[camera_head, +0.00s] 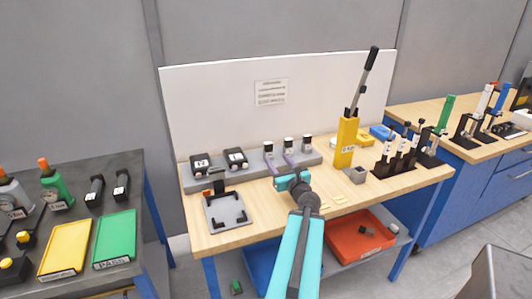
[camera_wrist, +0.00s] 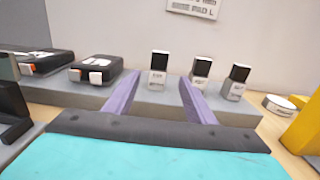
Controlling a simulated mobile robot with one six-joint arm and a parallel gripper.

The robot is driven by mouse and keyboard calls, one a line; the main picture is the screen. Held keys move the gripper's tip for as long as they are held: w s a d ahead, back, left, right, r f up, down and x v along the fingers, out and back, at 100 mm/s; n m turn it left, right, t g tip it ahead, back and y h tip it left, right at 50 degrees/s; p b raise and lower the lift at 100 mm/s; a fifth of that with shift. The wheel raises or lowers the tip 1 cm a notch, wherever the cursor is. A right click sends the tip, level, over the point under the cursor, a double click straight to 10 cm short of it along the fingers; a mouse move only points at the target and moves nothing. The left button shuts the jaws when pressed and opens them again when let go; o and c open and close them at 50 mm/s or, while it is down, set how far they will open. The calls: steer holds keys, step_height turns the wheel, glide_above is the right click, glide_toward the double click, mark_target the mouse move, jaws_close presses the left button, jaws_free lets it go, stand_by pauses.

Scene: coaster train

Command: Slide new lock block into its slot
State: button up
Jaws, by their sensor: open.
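Three small pale blocks with black tops stand in a row on a grey raised ledge (camera_head: 255,168). The left block (camera_wrist: 157,78), middle block (camera_wrist: 200,74) and right block (camera_wrist: 234,84) carry labels too small to read, so I cannot tell which is the new lock block. My gripper (camera_wrist: 160,82) is open, its two purple fingers pointing at the ledge. In the wrist view the left block shows between the fingertips; nothing is visibly gripped. In the head view my gripper (camera_head: 279,158) is at the ledge's front. I cannot identify the slot.
Two black units (camera_head: 200,164) sit on the ledge's left part. A black-framed grey fixture (camera_head: 228,209) lies at the table's front left. A yellow lever stand (camera_head: 346,142) and a small grey block (camera_head: 355,175) are to the right. A red bin (camera_head: 345,250) is below.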

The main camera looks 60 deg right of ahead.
mark_target(270, 151)
steer(key=shift+w+d+f+b, duration=0.15)
steer(key=shift+w+f+b, duration=0.1)
steer(key=shift+b, duration=0.55)
steer(key=b+x, duration=0.2)
steer(key=b, duration=0.2)
steer(key=shift+r, duration=0.1)
steer(key=shift+r+x, duration=0.2)
steer(key=shift+x, duration=0.95)
steer(key=shift+p+x, duration=0.45)
steer(key=shift+x, duration=1.3)
steer(key=shift+p+x, duration=0.65)
steer(key=shift+x, duration=1.95)
steer(key=shift+f, duration=0.1)
steer(key=shift+c, duration=0.4)
jaws_close()
steer(key=shift+r, duration=0.2)
